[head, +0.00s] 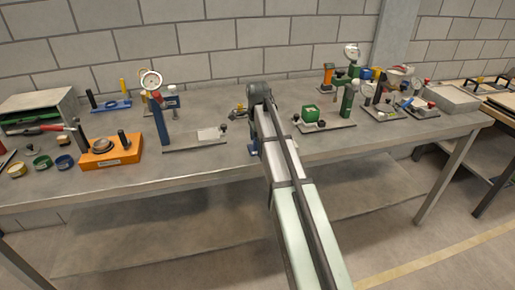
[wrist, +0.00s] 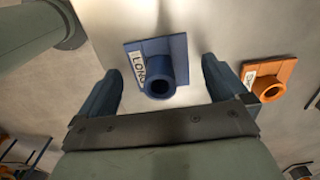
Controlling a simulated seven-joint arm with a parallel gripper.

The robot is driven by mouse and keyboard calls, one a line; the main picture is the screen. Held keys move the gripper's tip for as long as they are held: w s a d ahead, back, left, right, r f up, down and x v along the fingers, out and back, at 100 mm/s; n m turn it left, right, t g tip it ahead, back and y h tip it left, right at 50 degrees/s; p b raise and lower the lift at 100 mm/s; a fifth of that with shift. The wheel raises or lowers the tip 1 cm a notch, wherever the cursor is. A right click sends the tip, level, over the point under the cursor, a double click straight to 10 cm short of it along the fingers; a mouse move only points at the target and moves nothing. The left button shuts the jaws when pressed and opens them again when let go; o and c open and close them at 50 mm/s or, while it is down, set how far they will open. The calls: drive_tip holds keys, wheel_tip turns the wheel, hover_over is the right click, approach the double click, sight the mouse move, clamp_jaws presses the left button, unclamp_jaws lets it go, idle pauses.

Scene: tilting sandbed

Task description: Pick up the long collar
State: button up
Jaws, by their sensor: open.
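In the wrist view a blue square plate (wrist: 178,47) carries a label (wrist: 139,70) reading "LONG". A short blue tube (wrist: 160,82) with a dark round bore stands on it, facing the camera. I cannot tell whether tube and plate are one piece. My gripper (wrist: 160,66) is open, one finger left and one right of the blue piece in the picture. The fingers look apart from it; the height gap is unclear. In the head view my arm hides the gripper, and a small blue patch (head: 253,149) shows beside it.
A similar orange piece (wrist: 272,78) with a partly hidden label lies right of my right finger. On the bench (head: 225,165), a dial gauge stand (head: 160,125) is to the left, and a plate with a green block (head: 310,112) is to the right.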

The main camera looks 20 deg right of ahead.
drive_tip(key=shift+f, duration=0.2)
drive_tip(key=c, duration=1.1)
drive_tip(key=shift+r, duration=0.15)
